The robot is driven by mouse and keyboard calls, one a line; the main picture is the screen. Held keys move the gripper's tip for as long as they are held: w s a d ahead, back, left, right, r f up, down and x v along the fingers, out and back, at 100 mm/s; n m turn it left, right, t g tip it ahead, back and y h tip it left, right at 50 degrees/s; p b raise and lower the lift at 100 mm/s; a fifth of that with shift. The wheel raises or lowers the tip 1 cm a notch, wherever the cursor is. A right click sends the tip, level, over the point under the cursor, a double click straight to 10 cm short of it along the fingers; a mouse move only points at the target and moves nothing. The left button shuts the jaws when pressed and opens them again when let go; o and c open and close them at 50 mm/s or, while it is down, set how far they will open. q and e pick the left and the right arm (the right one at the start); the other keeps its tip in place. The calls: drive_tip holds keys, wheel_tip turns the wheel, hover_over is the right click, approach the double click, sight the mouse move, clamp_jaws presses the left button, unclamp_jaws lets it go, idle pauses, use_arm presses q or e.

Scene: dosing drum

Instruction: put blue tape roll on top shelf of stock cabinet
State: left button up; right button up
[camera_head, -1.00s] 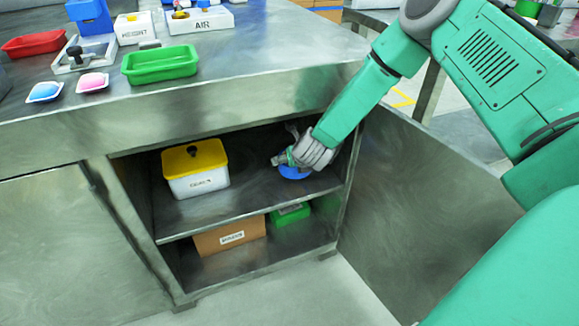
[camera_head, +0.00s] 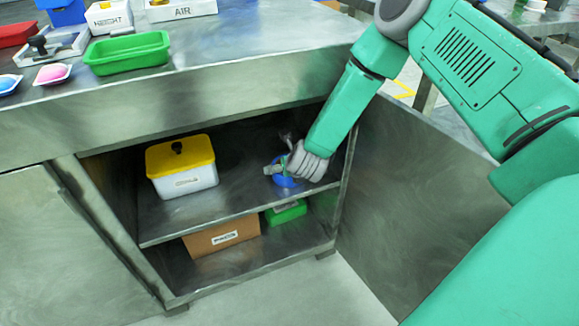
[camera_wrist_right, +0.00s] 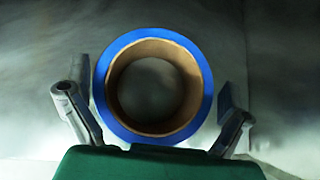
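The blue tape roll (camera_head: 287,182), with a brown cardboard core, sits on the top shelf (camera_head: 236,203) of the open stock cabinet, near its right side. It is partly hidden by my right gripper in the head view. In the right wrist view the tape roll (camera_wrist_right: 206,88) lies flat, its ring facing the camera. My right gripper (camera_head: 283,170) is inside the cabinet at the roll. In the wrist view its fingers (camera_wrist_right: 154,108) are spread on either side of the roll, with gaps showing. My left gripper is not in view.
A yellow-lidded white box (camera_head: 182,168) stands left on the top shelf. A brown box (camera_head: 222,237) and a green box (camera_head: 286,212) are on the lower shelf. The open door (camera_head: 415,210) stands at right. The worktop above holds a green tray (camera_head: 127,53).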

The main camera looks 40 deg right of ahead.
drive_tip(key=shift+a+r, duration=0.2)
drive_tip(key=shift+r, duration=0.05)
drive_tip(key=p+v, duration=0.5)
drive_tip(key=v, duration=0.5)
drive_tip(key=s+a+f+n+g+y, duration=0.1)
drive_tip(key=s+a+f+n+y, duration=0.2)
drive_tip(key=s+n, duration=0.45)
drive_tip(key=s+a+f+n+g, duration=0.25)
drive_tip(key=s+a+n, duration=0.3)
drive_tip(key=n, duration=0.55)
drive_tip(key=s+f+n+g, duration=0.3)
drive_tip(key=s+n, duration=1.3)
drive_tip(key=n, duration=0.6)
drive_tip(key=shift+s+a+g, duration=0.2)
drive_tip(key=shift+s+g, duration=0.1)
drive_tip(key=shift+g, duration=0.35)
